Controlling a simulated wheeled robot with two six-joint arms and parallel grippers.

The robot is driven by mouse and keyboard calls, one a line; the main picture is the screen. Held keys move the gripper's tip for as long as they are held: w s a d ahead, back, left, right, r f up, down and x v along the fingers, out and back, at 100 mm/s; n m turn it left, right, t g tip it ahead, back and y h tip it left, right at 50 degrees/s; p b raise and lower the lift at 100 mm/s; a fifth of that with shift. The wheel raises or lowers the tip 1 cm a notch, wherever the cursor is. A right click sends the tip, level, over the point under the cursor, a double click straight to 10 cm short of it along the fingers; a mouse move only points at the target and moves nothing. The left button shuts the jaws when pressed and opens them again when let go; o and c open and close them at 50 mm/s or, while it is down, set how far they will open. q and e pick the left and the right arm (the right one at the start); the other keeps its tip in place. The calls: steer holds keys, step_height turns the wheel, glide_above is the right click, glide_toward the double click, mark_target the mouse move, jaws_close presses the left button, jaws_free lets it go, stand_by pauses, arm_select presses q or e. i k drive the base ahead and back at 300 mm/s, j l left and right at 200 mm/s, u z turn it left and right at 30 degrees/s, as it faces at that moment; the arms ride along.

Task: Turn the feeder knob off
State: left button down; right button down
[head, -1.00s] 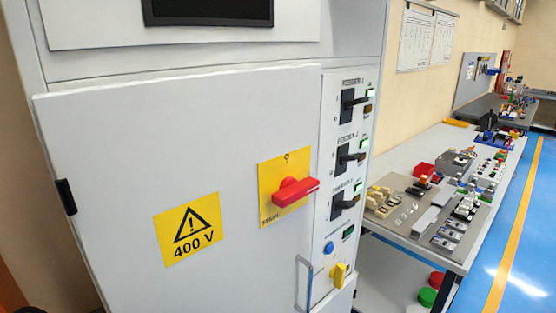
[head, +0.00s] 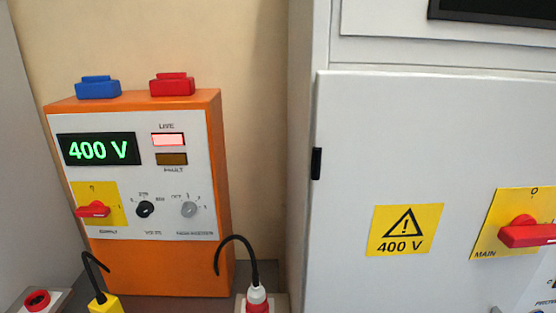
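No knob labelled feeder shows in the head view now. The grey cabinet (head: 400,140) fills the right side, with its red main switch handle (head: 528,233) lying horizontally on a yellow plate, cut by the right edge. An orange supply unit (head: 226,180) stands at the left. Its front has a red handle (head: 93,209) on a yellow plate, a black knob (head: 145,209) and a grey knob (head: 189,209). The small text under these is hard to read. Neither of my grippers is in view.
The unit's display (head: 97,149) reads 400 V, and its live lamp (head: 167,139) is lit pinkish. A blue block (head: 98,88) and a red block (head: 172,86) sit on top. A yellow plug (head: 103,304) and a red-white plug (head: 257,297) with black cables stand in front.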

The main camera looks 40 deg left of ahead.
mark_target(189, 207)
steer(key=u, duration=2.05)
